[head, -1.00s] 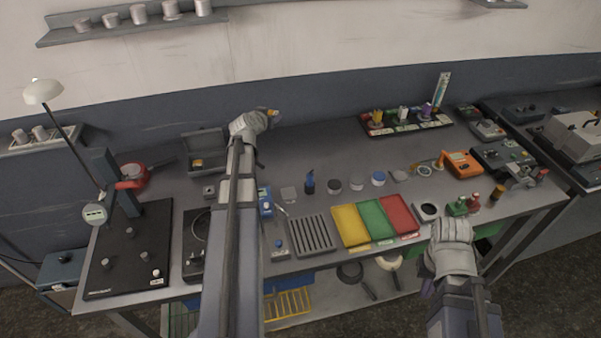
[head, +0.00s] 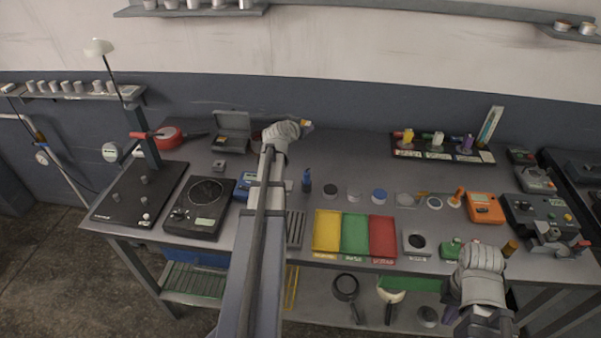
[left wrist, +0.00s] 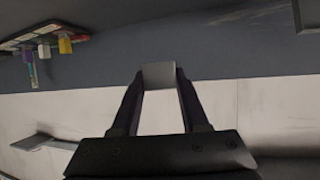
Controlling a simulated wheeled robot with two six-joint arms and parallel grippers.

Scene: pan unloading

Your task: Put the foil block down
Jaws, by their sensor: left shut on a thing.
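My left gripper (head: 304,125) is held out over the back of the workbench, near the wall. In the left wrist view its two fingers (left wrist: 160,88) are shut on a small, plain grey block (left wrist: 158,75), which I take to be the foil block. In the head view the block shows only as a tiny bit at the fingertips. My right gripper (head: 481,258) is at the bench's front right edge. Its fingers are hidden, so I cannot tell if it is open.
Yellow (head: 327,231), green (head: 355,234) and red (head: 382,237) trays lie at the bench front. A balance (head: 200,208) and an open grey case (head: 232,134) are to the left. A colored rack (head: 441,150) stands back right. The back middle is fairly clear.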

